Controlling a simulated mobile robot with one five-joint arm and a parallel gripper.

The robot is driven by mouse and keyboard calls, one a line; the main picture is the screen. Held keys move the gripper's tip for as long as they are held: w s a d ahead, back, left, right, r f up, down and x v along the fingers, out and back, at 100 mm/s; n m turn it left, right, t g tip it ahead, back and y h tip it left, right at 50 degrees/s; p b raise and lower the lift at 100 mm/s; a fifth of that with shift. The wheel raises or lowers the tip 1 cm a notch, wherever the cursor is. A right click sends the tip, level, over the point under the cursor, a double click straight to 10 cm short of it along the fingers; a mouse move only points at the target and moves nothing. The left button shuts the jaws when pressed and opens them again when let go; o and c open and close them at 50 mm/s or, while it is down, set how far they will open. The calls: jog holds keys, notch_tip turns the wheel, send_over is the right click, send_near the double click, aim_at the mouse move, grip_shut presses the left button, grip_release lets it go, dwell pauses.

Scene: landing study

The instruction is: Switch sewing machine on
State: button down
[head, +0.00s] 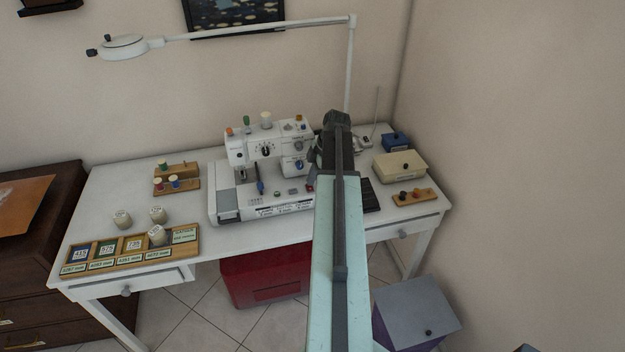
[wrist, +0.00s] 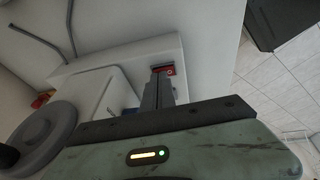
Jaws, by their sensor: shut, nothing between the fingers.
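The white sewing machine (head: 267,150) stands upright on the white table, with dials and spools on its top and front. In the wrist view its white side (wrist: 115,70) shows, with the grey handwheel (wrist: 40,138) at lower left. A small red switch (wrist: 169,71) in a dark frame sits low on that side. My gripper (wrist: 158,84) is shut and empty. Its fingertips are right by the switch and overlap its lower part in the picture; I cannot tell whether they touch it. In the head view my arm hides the fingers and part of the machine's right end.
A lamp (head: 350,70) on a pole stands behind the machine. At the right are a cream box (head: 398,166), a blue box (head: 396,141) and a wooden spool holder (head: 414,197). A wooden tray (head: 130,259) lies at the table's left front. A dark pad (head: 371,196) lies beside my arm.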

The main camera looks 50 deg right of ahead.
jog(key=shift+w+d+f+b, duration=0.25)
jog(key=shift+w+f+b, duration=0.1)
jog(key=shift+f+b, duration=0.35)
jog(key=shift+w+d+r, duration=0.15)
jog(key=shift+w+d, duration=0.05)
jog(key=shift+r, duration=0.1)
jog(key=shift+s+a, duration=0.1)
jog(key=shift+a, duration=0.05)
